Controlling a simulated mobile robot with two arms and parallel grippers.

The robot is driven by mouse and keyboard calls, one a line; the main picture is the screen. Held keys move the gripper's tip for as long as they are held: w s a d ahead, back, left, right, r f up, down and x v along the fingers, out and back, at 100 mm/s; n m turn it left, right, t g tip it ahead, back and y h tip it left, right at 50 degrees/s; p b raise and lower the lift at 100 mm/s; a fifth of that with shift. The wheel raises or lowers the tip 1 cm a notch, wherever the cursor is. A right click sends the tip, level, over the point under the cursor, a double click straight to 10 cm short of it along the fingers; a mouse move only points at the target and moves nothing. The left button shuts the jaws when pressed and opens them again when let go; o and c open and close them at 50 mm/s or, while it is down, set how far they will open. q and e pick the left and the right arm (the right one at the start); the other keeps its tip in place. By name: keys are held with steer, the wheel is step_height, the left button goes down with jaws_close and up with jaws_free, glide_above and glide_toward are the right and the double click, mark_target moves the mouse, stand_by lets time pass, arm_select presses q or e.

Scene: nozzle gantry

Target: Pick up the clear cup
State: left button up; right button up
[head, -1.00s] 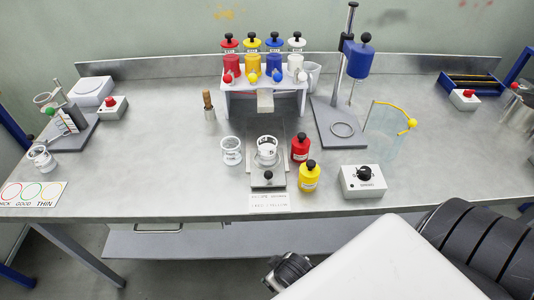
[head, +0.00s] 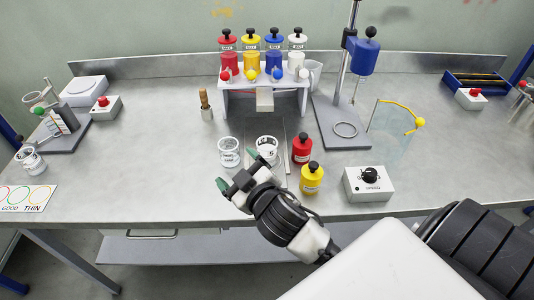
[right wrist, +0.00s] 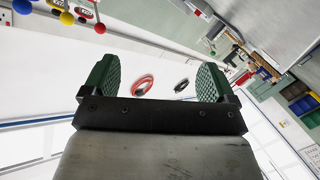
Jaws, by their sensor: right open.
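Several clear cups with printed labels show in the head view, and I cannot tell which one the task means. One clear cup (head: 229,152) stands on the table left of centre. A second clear cup (head: 267,148) stands on the grey slide plate below the dispenser rack. My right gripper (head: 238,170) is open and empty, just in front of these two cups, its green fingertips spread. In the right wrist view the open gripper (right wrist: 157,82) has nothing between its fingers. My left gripper is not in view.
A red bottle (head: 302,148) and a yellow bottle (head: 312,178) stand right of the cups. A control box (head: 368,186) is further right. The dispenser rack (head: 264,85) stands behind. Another cup (head: 31,160) is at far left.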

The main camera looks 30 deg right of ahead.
steer(key=w+a+r+n+g+y, duration=0.3)
steer(key=a+r+n+y, duration=0.8)
steer(key=n+y, duration=0.85)
steer(key=n+g+h, duration=0.9)
steer(key=g+h, duration=0.4)
steer(key=h, duration=0.6)
glide_toward(267, 152)
steer(key=w+d+f, duration=0.1)
steer(key=w, duration=0.1)
steer(key=shift+w+d+f+p, duration=0.15)
steer(key=shift+f+p, duration=0.4)
steer(key=shift+f, duration=2.15)
steer(key=shift+w+a+f+p, duration=0.1)
steer(key=shift+f+p, duration=0.45)
steer(key=shift+f, duration=2.15)
steer(key=c, duration=1.1)
steer(key=shift+c, duration=0.2)
